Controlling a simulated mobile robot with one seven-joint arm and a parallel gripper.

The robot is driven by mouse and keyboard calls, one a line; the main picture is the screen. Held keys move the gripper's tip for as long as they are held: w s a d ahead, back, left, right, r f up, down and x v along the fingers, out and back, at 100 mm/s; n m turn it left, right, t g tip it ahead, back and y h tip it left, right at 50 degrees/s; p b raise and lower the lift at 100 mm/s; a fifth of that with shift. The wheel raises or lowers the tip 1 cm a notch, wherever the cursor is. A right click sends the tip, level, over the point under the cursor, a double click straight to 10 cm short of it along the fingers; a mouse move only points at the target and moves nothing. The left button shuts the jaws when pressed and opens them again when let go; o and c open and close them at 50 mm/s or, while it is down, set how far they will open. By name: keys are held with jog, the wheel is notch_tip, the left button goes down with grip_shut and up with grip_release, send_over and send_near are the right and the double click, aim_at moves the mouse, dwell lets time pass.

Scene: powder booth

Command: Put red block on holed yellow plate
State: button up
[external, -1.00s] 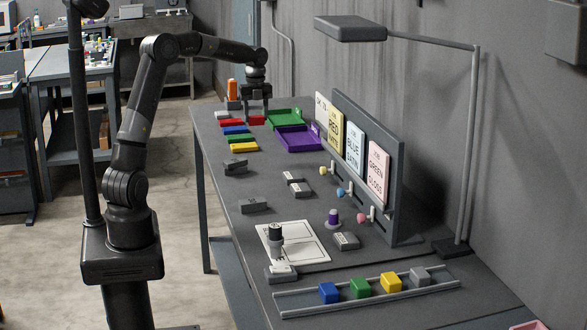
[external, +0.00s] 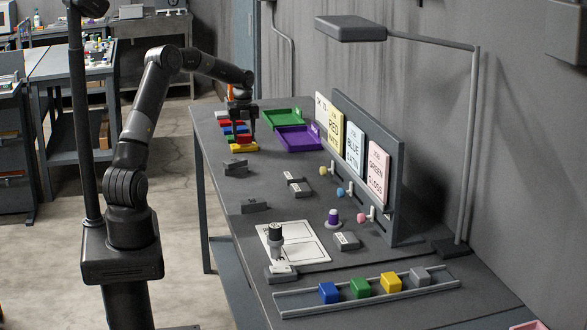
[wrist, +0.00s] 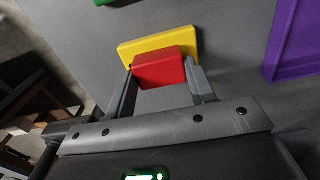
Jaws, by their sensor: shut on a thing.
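The red block (wrist: 158,70) is between the two fingers of my gripper (wrist: 161,76) in the wrist view, and the fingers are shut on it. The yellow plate (wrist: 140,46) lies behind and under the block in that view, with its far edge and corners showing. The block hides most of the plate's middle, and its holes do not show clearly. I cannot tell whether the block touches the plate.
Other coloured plates, including a blue one (external: 235,130), lie just beyond the yellow plate. A green tray (external: 284,118) and a purple tray (external: 298,139) are to the right. Small grey blocks (external: 235,167) stand nearer on the table, with bare surface between.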

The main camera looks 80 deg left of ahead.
aim_at(244, 136)
jog(key=shift+f, duration=0.3)
jog(key=o, duration=1)
jog(key=shift+f, duration=0.15)
notch_tip(244, 136, up, 12)
jog(key=shift+r, duration=0.15)
jog(key=shift+d, duration=0.1)
